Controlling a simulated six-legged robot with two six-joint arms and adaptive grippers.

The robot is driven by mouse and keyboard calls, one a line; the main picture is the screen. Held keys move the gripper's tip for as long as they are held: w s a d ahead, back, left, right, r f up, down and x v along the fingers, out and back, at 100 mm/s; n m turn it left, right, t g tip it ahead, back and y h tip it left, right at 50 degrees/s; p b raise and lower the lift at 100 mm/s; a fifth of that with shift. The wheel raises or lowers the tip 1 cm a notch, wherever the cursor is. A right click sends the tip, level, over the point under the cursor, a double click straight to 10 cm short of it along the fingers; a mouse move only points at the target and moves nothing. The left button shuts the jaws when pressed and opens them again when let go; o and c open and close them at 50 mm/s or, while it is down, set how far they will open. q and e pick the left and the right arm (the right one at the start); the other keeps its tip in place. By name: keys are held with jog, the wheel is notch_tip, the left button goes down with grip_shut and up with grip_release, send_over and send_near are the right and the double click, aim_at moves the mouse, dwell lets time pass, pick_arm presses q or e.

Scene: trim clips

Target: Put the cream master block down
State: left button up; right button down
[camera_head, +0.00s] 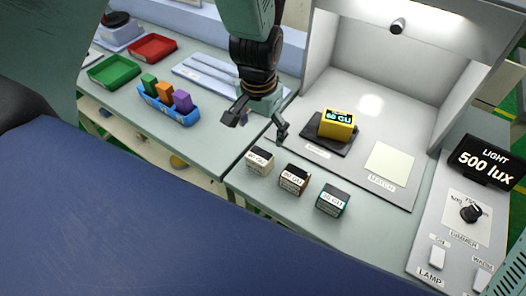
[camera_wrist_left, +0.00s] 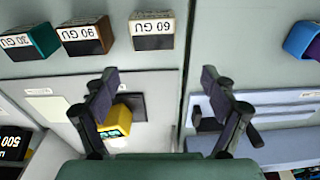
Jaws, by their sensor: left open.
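The cream master block (camera_head: 259,161), with a black top and a label that seems to read 60 GU, stands on the grey-green bench at the left end of a row of three blocks. In the left wrist view the cream block (camera_wrist_left: 152,30) is at the top, beyond my fingertips and apart from them. My left gripper (camera_head: 257,125) is open and empty, behind the cream block in the head view. Its two spread fingers (camera_wrist_left: 158,80) also show in the left wrist view, with nothing between them. My right gripper is not in view.
A brown block (camera_head: 294,179) and a teal block (camera_head: 332,200) continue the row. A yellow meter (camera_head: 338,124) sits on a dark pad in the light booth, beside a pale MATCH card (camera_head: 390,162). A blue clip holder (camera_head: 168,108), red tray (camera_head: 152,48) and green tray (camera_head: 113,70) are left.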

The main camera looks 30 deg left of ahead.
aim_at(260, 156)
pick_arm(q)
jog(key=shift+s+f+g, duration=0.2)
jog(key=shift+s+g, duration=0.3)
jog(key=shift+s, duration=0.35)
jog(key=shift+s+d+f, duration=0.25)
jog(key=shift+f, duration=0.25)
jog(key=shift+s+d+f, duration=0.2)
jog(key=shift+f, duration=0.25)
jog(key=f, duration=0.4)
jog(key=shift+w+a+f, duration=0.35)
jog(key=shift+f, duration=0.35)
jog(key=shift+s+d, duration=0.1)
jog(key=shift+d, duration=0.15)
jog(key=shift+c, duration=0.3)
